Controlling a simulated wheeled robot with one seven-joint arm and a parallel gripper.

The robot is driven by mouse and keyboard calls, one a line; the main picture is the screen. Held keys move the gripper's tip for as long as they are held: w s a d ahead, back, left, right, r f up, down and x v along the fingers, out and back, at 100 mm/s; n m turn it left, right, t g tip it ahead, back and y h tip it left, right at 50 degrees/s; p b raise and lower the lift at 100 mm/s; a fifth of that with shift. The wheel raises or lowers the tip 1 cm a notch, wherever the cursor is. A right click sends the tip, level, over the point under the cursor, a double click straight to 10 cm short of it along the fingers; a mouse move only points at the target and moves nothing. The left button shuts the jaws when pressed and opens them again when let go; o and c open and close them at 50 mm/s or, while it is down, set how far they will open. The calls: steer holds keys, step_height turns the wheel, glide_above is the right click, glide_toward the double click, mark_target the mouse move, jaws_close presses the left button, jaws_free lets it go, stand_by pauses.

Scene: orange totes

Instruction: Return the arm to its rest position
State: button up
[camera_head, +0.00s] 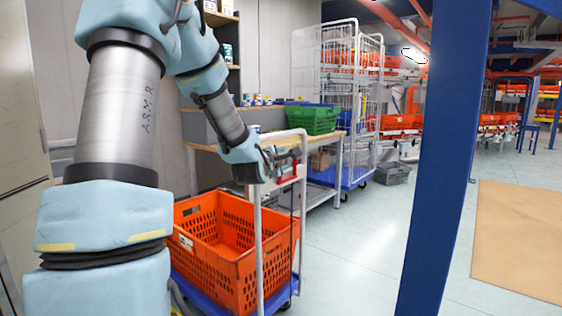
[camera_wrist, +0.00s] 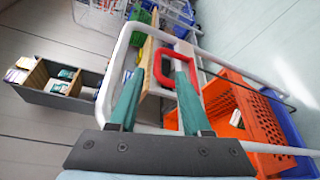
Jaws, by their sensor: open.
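My gripper (camera_head: 284,166) is at the end of my arm, high beside the upright handle frame of a trolley. In the wrist view its two green fingers (camera_wrist: 161,78) stand apart, open. A red loop-shaped part (camera_wrist: 172,62) shows at the fingertips; it also shows in the head view (camera_head: 288,172). I cannot tell whether the fingers touch it. My arm reaches from the left across the head view, bent at the elbow. The pale tubular handle frame (camera_head: 258,240) rises in front of the tote.
A workbench (camera_head: 345,122) with a green crate (camera_head: 312,119) stands behind my gripper. Wire cage trolleys (camera_head: 338,70) are behind it. A blue pillar (camera_head: 440,150) stands close at right. Open floor (camera_head: 350,245) lies between pillar and trolley.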

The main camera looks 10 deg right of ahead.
steer(key=s+a+f+m+g+y, duration=0.5)
steer(key=s+a+f+m+g, duration=0.2)
steer(key=s+a+f+m, duration=0.45)
steer(key=s+a+f+m+g+y, duration=0.1)
steer(key=s+a+f+m+g, duration=0.15)
steer(key=s, duration=0.55)
steer(key=s+a+f+m+g+y, duration=0.1)
steer(key=s+a+f+m+g, duration=0.2)
steer(key=s, duration=0.5)
steer(key=w+p+v, duration=0.2)
steer(key=p+v, duration=0.9)
steer(key=v, duration=0.1)
steer(key=w+r+p+v, duration=0.1)
steer(key=w+p+v, duration=0.1)
steer(key=p+v, duration=0.9)
steer(key=shift+s+a+r+m+g+p, duration=0.15)
steer(key=shift+a+r+m+g+p, duration=0.2)
steer(key=shift+r+m+p, duration=0.1)
